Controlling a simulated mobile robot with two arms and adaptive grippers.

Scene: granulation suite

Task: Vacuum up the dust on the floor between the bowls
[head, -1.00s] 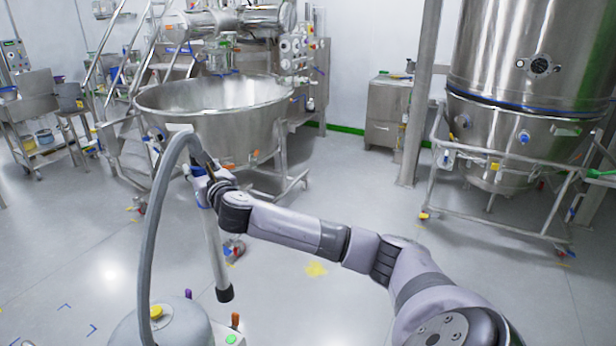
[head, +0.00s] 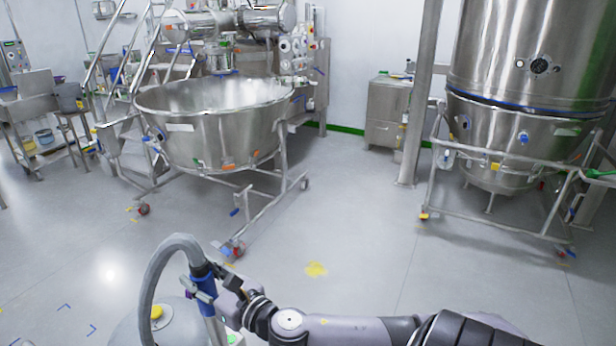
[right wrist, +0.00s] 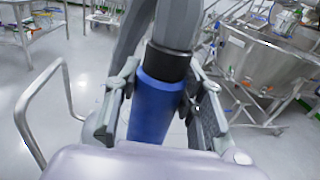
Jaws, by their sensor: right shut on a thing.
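A yellow dust patch (head: 316,269) lies on the grey floor between the wide steel bowl (head: 215,125) on a wheeled frame and the steel bowl (head: 500,165) under the tall vessel. My right gripper (head: 208,284) is at the lower left in the head view, shut on the blue grip of the vacuum wand (head: 205,272). The right wrist view shows both fingers on either side of the blue grip (right wrist: 157,105). A grey hose (head: 150,272) arches from the wand to the vacuum body (head: 130,328). The wand's lower end is out of view. My left gripper is not in view.
Castered frame legs (head: 232,247) stand left of the dust, and the vessel's frame (head: 490,232) stands to its right. A steel post (head: 420,100) and a cabinet (head: 388,112) are behind. The floor around the dust is clear.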

